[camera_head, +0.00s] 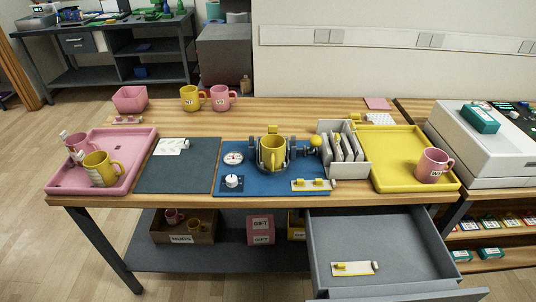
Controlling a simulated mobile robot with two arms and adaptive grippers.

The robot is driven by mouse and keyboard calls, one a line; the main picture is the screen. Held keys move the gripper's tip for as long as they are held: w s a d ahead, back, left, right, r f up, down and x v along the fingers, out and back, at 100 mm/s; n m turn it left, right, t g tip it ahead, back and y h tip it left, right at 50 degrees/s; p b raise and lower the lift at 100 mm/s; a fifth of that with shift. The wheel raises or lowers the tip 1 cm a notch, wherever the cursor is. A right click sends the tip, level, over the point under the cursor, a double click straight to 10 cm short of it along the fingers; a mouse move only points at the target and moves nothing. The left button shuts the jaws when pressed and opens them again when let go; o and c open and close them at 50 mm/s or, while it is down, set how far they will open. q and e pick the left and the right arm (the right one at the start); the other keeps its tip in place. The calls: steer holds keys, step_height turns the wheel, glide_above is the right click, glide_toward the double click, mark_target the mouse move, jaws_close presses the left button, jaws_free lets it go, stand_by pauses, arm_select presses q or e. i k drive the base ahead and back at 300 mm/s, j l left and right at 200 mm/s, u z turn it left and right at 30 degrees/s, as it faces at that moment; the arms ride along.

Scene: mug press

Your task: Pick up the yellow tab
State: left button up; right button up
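The view does not settle which piece is the yellow tab. A light strip (313,185) with small yellow pieces lies on the blue mat (205,186), in front of a grey press (259,155) that has a yellow mug (272,151) in it. Another light strip (354,268) with a small yellow piece at its left end lies in the open drawer (420,258). A small yellow piece (356,117) also shows at the back of the grey divided holder (352,170). Neither of my grippers is in view.
A pink tray (70,186) with two mugs stands at the left and a yellow tray (395,150) with a pink mug (433,165) at the right. A yellow ball knob (315,141) sticks out beside the press. The dark mat (178,172) is mostly clear.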

mark_target(340, 266)
steer(key=j+z, duration=0.2)
steer(key=z, duration=0.15)
steer(key=j+z, duration=0.15)
steer(key=z, duration=0.25)
steer(key=j+z, duration=0.2)
steer(key=z, duration=0.15)
